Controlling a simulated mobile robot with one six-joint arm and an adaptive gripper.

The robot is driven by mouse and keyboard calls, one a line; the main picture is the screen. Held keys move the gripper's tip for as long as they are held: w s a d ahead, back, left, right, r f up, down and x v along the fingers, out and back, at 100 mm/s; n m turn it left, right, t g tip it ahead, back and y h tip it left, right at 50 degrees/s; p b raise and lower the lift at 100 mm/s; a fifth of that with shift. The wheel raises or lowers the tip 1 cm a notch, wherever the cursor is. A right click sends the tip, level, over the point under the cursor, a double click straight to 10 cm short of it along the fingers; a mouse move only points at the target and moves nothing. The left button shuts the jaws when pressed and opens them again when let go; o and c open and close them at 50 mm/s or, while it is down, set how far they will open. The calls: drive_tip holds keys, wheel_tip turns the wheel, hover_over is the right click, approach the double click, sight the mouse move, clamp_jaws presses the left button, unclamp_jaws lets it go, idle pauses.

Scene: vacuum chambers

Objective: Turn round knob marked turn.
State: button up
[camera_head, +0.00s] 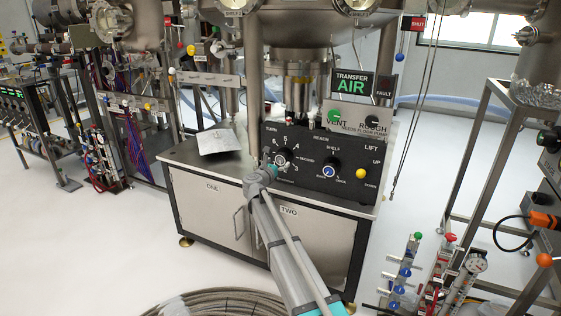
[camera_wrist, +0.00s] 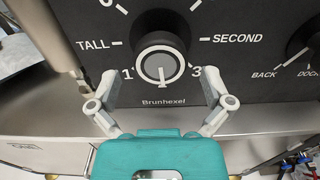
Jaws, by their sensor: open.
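The round turn knob (camera_head: 283,158) is on the black panel below the word TURN, at the panel's left. In the wrist view the knob (camera_wrist: 160,62) is black with a pale ring face, and its white pointer line points down, between 1 and 3. My gripper (camera_head: 266,166) is just in front of the knob, overlapping its lower left in the head view. In the wrist view my gripper (camera_wrist: 160,78) is open, with one finger on each side of the knob's lower part. I cannot tell whether the fingers touch it.
A reach knob (camera_head: 329,171) with a blue centre is to the right, then a yellow lift button (camera_head: 361,173). A paper sheet (camera_head: 218,140) lies on the steel cabinet top (camera_head: 185,152). A vertical metal post (camera_wrist: 58,35) stands left of the panel, near my left finger.

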drive_tip(key=v, duration=0.9)
drive_tip(key=shift+s, duration=0.15)
idle(0.4)
drive_tip(key=s+d+f+m+g+y, duration=0.2)
drive_tip(key=s+d+f+m+g, duration=0.4)
drive_tip(key=s+d+m, duration=0.45)
drive_tip(key=s+d+f+m+g+y, duration=0.2)
drive_tip(key=s+d+f+m+g, duration=0.5)
drive_tip(key=s+m, duration=0.5)
drive_tip(key=s+d+f+m+g+y, duration=0.35)
drive_tip(key=s+d+f+m, duration=0.25)
drive_tip(key=s+d+m, duration=0.45)
wheel_tip(320, 180, up, 35)
drive_tip(key=s+n+p, duration=0.1)
drive_tip(key=s+p, duration=0.1)
drive_tip(key=p, duration=3.2)
drive_tip(key=shift+h+p, duration=0.3)
drive_tip(key=shift+h, duration=0.05)
